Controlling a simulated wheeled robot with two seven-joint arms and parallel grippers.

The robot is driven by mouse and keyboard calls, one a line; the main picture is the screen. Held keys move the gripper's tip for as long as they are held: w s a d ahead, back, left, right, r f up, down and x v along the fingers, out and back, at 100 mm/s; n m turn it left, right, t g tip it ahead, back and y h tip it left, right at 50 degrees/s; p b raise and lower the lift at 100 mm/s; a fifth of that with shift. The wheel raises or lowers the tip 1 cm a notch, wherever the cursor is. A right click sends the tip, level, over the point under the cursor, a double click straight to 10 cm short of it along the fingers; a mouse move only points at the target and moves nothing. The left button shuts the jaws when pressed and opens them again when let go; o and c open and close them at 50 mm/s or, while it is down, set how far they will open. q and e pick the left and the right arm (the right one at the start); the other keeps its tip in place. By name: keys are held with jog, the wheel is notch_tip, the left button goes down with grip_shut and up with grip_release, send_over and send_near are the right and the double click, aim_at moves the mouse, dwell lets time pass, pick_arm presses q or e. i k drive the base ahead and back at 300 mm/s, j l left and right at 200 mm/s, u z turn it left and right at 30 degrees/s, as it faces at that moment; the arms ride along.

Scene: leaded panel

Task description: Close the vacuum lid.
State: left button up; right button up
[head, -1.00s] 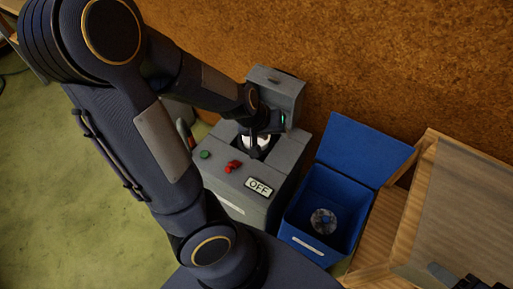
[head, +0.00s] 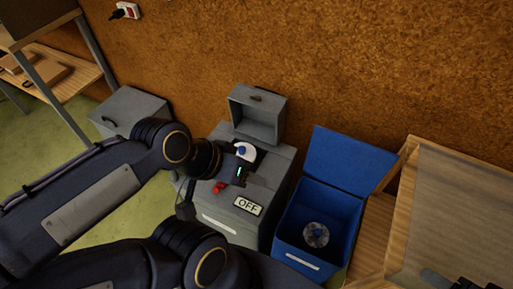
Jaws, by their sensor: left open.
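The vacuum (head: 228,222) is a grey box with an "OFF" plate and a red control on its top. Its lid (head: 258,112) is a grey hollow cover, standing up open at the back edge against the brown wall. In the top opening sits a white round part with a blue middle (head: 243,150). My left gripper (head: 243,170) is open and empty, just in front of the opening and below the raised lid. It is apart from the lid and covers part of the vacuum's top. My right gripper is not in view.
A blue bin (head: 290,238) with its lid up stands right of the vacuum and holds a clear round item (head: 316,235). A wooden bench (head: 385,235) is at the right. A grey box (head: 128,108) and a shelf (head: 70,80) stand at the left.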

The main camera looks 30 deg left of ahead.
aim_at(259, 113)
jog(key=u, duration=1.4)
jog(key=i+j, duration=0.15)
jog(key=j, duration=0.2)
jog(key=i+j, duration=0.15)
jog(key=j, duration=0.2)
jog(key=i+j+u, duration=0.1)
jog(key=j, duration=0.25)
jog(key=i+j, duration=0.25)
jog(key=j+u, duration=0.05)
jog(key=j, duration=0.05)
